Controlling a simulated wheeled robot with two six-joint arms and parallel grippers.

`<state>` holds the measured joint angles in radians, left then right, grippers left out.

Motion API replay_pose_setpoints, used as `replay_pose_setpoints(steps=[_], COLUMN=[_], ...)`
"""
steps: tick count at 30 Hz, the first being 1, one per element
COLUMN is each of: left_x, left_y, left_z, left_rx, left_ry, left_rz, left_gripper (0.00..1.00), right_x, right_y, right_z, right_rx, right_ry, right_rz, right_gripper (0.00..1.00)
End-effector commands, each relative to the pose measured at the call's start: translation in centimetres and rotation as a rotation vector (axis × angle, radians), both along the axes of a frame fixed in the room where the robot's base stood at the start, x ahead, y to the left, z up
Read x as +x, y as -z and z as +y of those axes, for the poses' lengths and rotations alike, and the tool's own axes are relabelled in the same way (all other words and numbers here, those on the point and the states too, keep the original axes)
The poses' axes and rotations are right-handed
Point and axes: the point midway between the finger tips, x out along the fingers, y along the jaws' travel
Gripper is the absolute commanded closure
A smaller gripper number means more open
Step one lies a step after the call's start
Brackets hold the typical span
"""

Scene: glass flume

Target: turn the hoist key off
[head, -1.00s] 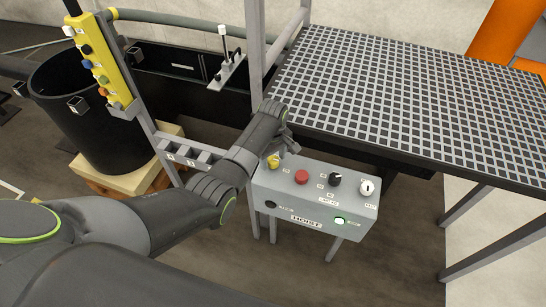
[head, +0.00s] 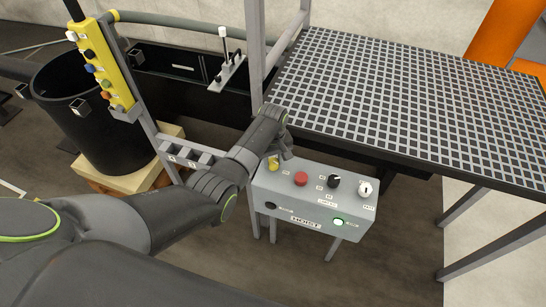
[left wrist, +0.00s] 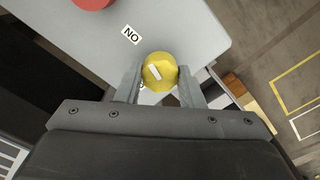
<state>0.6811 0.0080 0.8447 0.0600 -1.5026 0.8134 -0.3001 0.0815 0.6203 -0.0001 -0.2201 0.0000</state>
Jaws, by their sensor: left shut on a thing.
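My left gripper (head: 281,153) reaches down over this knob. In the left wrist view the yellow knob (left wrist: 158,62) lies between the fingertips of my left gripper (left wrist: 160,82), which are shut on it. Its white mark slants toward the upper left, on the side of the ON label (left wrist: 131,35), which appears upside down. A second label below the knob is mostly hidden. My right gripper is not in view.
A red button (head: 301,179), a black knob (head: 334,181) and a white round switch (head: 365,188) share the box top. The grating table (head: 420,105) lies behind to the right. A yellow button pendant (head: 105,70) and a black bin (head: 75,110) stand left.

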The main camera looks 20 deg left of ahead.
Motion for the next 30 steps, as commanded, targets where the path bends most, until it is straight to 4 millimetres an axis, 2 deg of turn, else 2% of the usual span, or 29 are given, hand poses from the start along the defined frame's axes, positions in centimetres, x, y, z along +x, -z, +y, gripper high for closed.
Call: replay_pose_setpoints(steps=[1, 9, 30], left_x=[0.0, 0.1, 0.1], left_y=[-0.3, -0.3, -0.2], left_z=[0.0, 0.0, -0.1], left_rx=[0.001, 0.001, 0.001], left_ry=[0.045, 0.302, 0.959], left_rz=[0.001, 0.001, -0.001], left_gripper=[0.88, 0.88, 0.88], right_x=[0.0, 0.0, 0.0], right_y=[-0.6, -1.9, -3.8], right_z=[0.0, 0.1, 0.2], right_rx=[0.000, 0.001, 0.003], right_ry=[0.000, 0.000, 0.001], right_rz=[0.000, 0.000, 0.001], right_gripper=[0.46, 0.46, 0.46])
